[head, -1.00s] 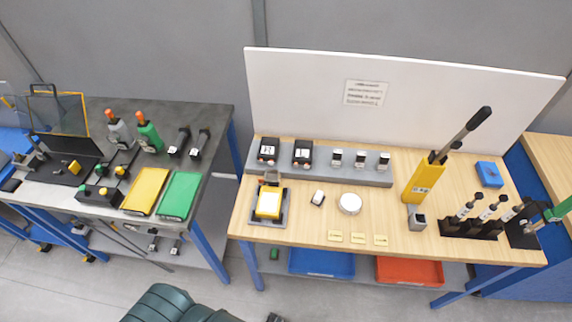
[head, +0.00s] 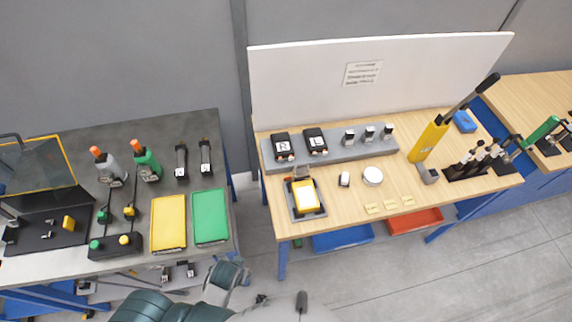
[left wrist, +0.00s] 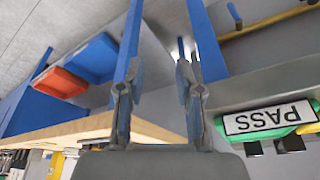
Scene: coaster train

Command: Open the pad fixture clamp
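The pad fixture, a dark grey tray (head: 318,213) holding a yellow-framed pad with a white top (head: 306,196), sits at the left front of the wooden bench. A small dark and brown clamp part (head: 300,175) stands at its back edge. It is too small to tell how far the clamp is shut. My left gripper (left wrist: 155,85) shows in the left wrist view with its two fingers apart and nothing between them. It is near the wooden bench's edge, apart from the fixture. The fixture does not show clearly in that view. My right gripper is not in view.
A dark table (head: 110,205) with yellow and green pads stands at left, with a narrow gap between. A green PASS sign (left wrist: 270,121) shows in the wrist view.

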